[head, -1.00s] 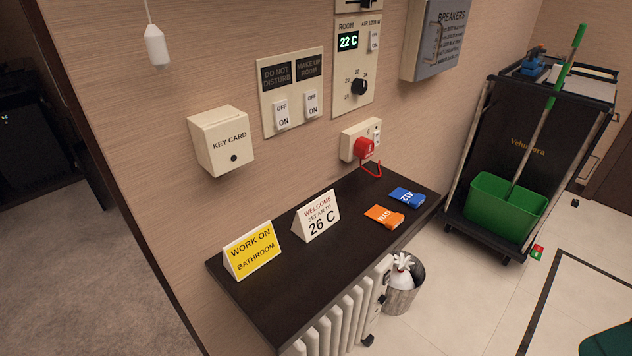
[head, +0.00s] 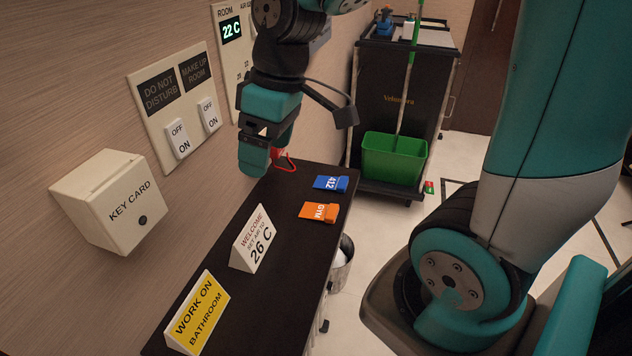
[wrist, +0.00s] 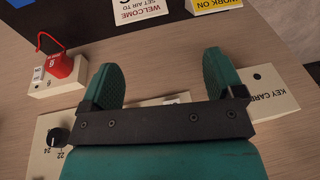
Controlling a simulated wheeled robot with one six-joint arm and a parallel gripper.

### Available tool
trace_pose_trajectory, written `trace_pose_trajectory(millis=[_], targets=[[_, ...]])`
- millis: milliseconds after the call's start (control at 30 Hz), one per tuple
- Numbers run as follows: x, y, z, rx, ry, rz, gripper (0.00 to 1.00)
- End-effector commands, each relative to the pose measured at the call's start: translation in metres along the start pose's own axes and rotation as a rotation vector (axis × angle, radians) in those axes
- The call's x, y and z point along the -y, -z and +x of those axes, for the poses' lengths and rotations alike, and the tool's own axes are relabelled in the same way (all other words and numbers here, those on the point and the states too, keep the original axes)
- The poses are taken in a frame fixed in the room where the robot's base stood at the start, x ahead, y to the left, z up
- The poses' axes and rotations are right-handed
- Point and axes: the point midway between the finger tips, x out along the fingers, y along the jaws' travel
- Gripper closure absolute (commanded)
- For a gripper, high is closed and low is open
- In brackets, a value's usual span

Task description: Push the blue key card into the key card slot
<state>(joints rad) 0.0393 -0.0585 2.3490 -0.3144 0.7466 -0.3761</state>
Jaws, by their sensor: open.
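The blue key card (head: 331,183), marked 412, lies flat on the dark shelf near its far end, beside an orange card (head: 319,211) marked GYM. The cream key card box (head: 112,203) is on the wall at left; its top, where a thin line shows, faces up. The box's lettered face also shows at the right of the wrist view (wrist: 268,92). My gripper (head: 257,160) hangs above the shelf by the wall, left of the blue card and apart from it. In the wrist view its two fingers (wrist: 163,82) are spread with nothing between them.
A welcome sign (head: 255,240) and a yellow sign (head: 198,315) stand on the dark shelf (head: 262,296). Wall switches (head: 178,105) are above. A cart with a green bucket (head: 394,158) stands beyond.

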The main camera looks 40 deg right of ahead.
Motion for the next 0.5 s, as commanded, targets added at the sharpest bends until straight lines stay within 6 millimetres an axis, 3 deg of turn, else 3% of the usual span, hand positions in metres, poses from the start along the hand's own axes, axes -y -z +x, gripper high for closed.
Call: trace_pose_trajectory(millis=[33,100,200,333,500], targets=[[-0.05,0.002,0.006,0.024,-0.036,0.026,0.13],[-0.112,-0.005,0.011,0.058,-0.081,0.031,0.13],[-0.186,-0.03,0.018,0.112,-0.122,0.033,0.13],[-0.247,-0.066,0.025,0.167,-0.142,0.034,0.13],[-0.274,-0.089,0.037,0.194,-0.145,0.031,0.13]])
